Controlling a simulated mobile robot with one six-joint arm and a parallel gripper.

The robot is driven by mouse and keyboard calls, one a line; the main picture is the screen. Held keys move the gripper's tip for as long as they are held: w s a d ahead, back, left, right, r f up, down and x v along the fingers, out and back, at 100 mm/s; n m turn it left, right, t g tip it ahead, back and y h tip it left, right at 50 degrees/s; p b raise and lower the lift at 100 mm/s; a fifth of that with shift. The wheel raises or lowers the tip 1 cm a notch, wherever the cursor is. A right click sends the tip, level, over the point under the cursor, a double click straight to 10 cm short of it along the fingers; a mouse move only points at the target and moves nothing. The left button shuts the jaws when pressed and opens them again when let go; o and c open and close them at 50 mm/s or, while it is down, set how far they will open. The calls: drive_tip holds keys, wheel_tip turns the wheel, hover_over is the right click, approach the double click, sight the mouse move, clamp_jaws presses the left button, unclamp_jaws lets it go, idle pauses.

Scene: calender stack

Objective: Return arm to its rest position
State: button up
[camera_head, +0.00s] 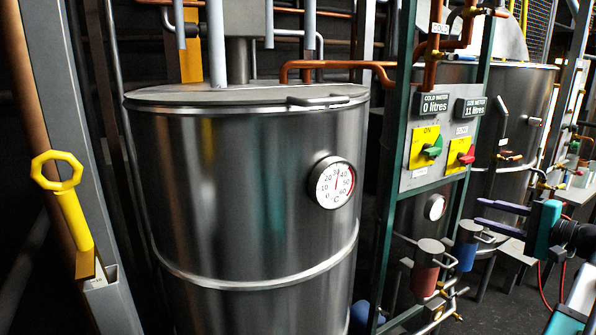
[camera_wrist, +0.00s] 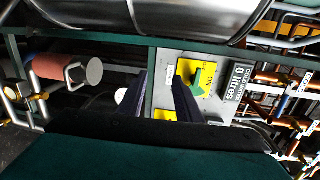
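My gripper (camera_head: 480,212) is at the right in the head view, attached to my teal wrist. Its two dark purple fingers are apart with nothing between them. In the wrist view, the fingers (camera_wrist: 160,76) also stand apart, in front of the grey control panel (camera_wrist: 165,98). The panel carries a green knob (camera_head: 432,147) on a yellow "ON" plate and a red knob (camera_head: 467,157) on a second yellow plate. In the head view the gripper is below and right of both knobs. Whether a fingertip touches the panel cannot be told.
A large steel tank (camera_head: 250,190) with a dial thermometer (camera_head: 334,183) fills the middle. A green frame (camera_head: 391,170) carries the panel and displays. A red-bodied cylinder (camera_head: 424,275) and a blue one (camera_head: 466,252) hang below. A yellow ring-ended handle (camera_head: 75,227) is at left.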

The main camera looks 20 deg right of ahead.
drive_tip(key=w+a+f+n+g+y, duration=0.1)
drive_tip(key=w+a+f+g, duration=0.25)
drive_tip(key=a+f, duration=0.6)
drive_tip(key=w+a+f+n+g, duration=0.15)
drive_tip(key=w+a+f, duration=0.3)
drive_tip(key=f, duration=0.95)
drive_tip(key=w+a+f+g+y, duration=0.1)
drive_tip(key=w+a+f+g, duration=0.4)
drive_tip(key=f, duration=0.7)
drive_tip(key=s+a+f+n+g+h, duration=0.1)
drive_tip(key=s+a+f+n+g, duration=0.2)
drive_tip(key=s+a+f, duration=0.7)
drive_tip(key=s+a+f+n+g+h, duration=0.1)
drive_tip(key=s+a+f+n+g, duration=0.25)
drive_tip(key=a+f, duration=1.25)
drive_tip(key=s+a+f+n+g+h, duration=0.1)
drive_tip(key=s+f+n+g+h, duration=0.1)
drive_tip(key=s+f, duration=0.4)
drive_tip(key=s+a+f+n+g+h, duration=0.2)
drive_tip(key=s+f+n, duration=0.2)
drive_tip(key=s+f, duration=0.3)
drive_tip(key=shift+s+g+h, duration=0.35)
drive_tip(key=shift+s+h, duration=0.05)
drive_tip(key=shift+s, duration=2.25)
